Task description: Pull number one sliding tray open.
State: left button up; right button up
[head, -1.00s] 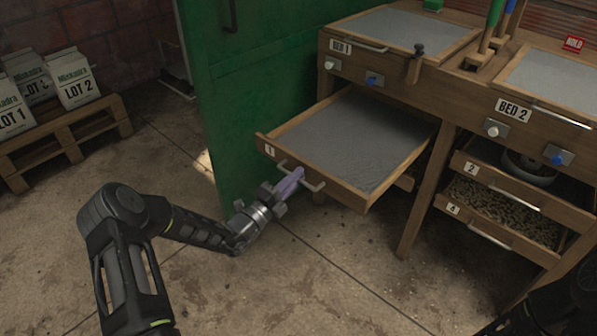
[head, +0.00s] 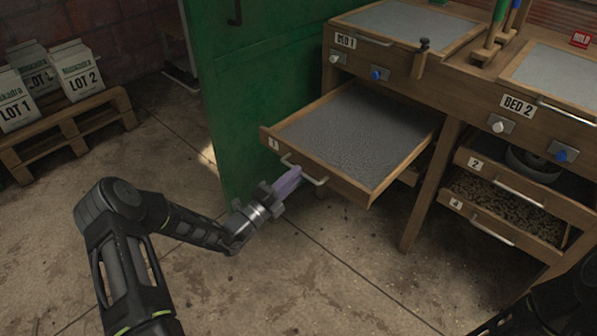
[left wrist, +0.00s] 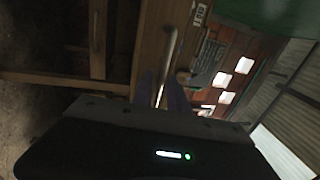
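The number one sliding tray (head: 365,135) is pulled well out from under Bed 1. It has a wooden frame, a grey mesh-like floor and a label "1" on its front. A pale bar handle (head: 317,181) runs along the front. My left gripper (head: 297,170) is at the handle, its purple fingers pointing at the tray front. In the left wrist view the fingers (left wrist: 162,92) stand apart, with the handle bar (left wrist: 168,62) showing between them and a gap beside it. The exact fingertip depth is hard to tell. My right gripper is out of view.
A green door panel (head: 265,90) stands left of the tray. Trays "2" (head: 475,162) and "4" (head: 455,203) are partly out under Bed 2. A pallet (head: 70,130) with lot bags is at far left. The floor in front is clear.

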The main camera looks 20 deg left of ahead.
pick_arm(q)
jog(key=v, duration=0.5)
jog(key=shift+s+a+p, duration=0.1)
jog(key=shift+s+p, duration=0.2)
jog(key=shift+f, duration=0.1)
